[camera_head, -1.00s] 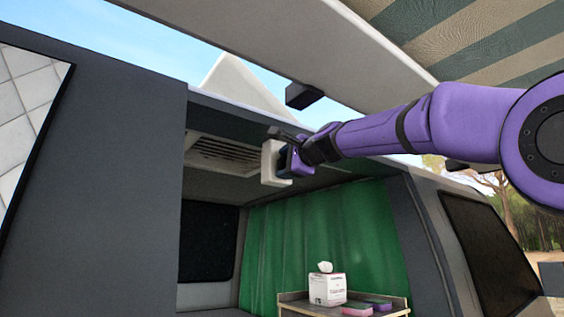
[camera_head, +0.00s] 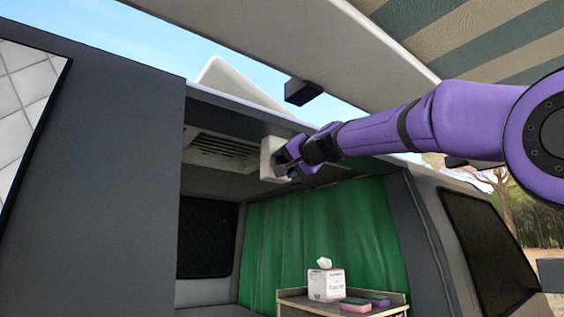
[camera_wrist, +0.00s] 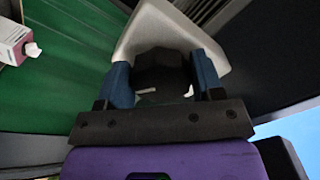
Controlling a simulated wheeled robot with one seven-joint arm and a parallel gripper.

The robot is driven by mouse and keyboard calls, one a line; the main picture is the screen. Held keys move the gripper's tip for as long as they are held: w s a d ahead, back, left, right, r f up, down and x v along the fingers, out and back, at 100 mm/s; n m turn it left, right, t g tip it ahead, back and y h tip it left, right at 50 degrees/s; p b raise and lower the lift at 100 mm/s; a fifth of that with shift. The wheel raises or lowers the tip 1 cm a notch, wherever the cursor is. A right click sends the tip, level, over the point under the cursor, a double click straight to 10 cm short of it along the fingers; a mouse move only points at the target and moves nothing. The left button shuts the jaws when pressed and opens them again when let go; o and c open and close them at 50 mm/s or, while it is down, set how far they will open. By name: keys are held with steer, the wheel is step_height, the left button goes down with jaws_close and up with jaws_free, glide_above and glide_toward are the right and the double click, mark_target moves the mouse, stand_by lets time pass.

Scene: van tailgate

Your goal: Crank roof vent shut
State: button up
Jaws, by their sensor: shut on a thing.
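The roof vent lid (camera_head: 236,84) is a white wedge standing tilted up above the van's roof edge. A slatted ceiling grille (camera_head: 222,150) shows under the roof inside. A pale block-shaped housing (camera_head: 268,158) hangs from the ceiling beside the grille. My gripper (camera_head: 287,165) is at the right side of this housing. In the wrist view, the blue fingers of my gripper (camera_wrist: 163,85) are shut on a dark round knob (camera_wrist: 160,68) in front of the pale housing (camera_wrist: 155,30). The crank arm itself is mostly hidden by my gripper.
A tissue box (camera_head: 325,284) and sponges (camera_head: 355,304) stand on a small wooden shelf (camera_head: 300,299) below. A green curtain (camera_head: 330,235) hangs behind. An awning housing (camera_head: 300,50) and a dark bracket (camera_head: 302,92) are close above my arm.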

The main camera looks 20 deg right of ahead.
steer(key=n, duration=0.4)
steer(key=shift+s+a+r, duration=0.1)
steer(key=shift+s+r, duration=0.05)
steer(key=shift+r, duration=0.05)
steer(key=n, duration=0.3)
steer(key=shift+f+n, duration=0.1)
steer(key=shift+n, duration=0.2)
steer(key=n, duration=0.6)
steer(key=shift+d, duration=0.25)
steer(key=n, duration=0.6)
steer(key=shift+w+d+n, duration=0.2)
steer(key=shift+n, duration=0.1)
steer(key=n, duration=0.4)
steer(key=shift+d+r, duration=0.1)
steer(key=shift+r, duration=0.2)
steer(key=shift+r+n, duration=0.15)
steer(key=shift+n, duration=0.95)
steer(key=shift+s, duration=0.1)
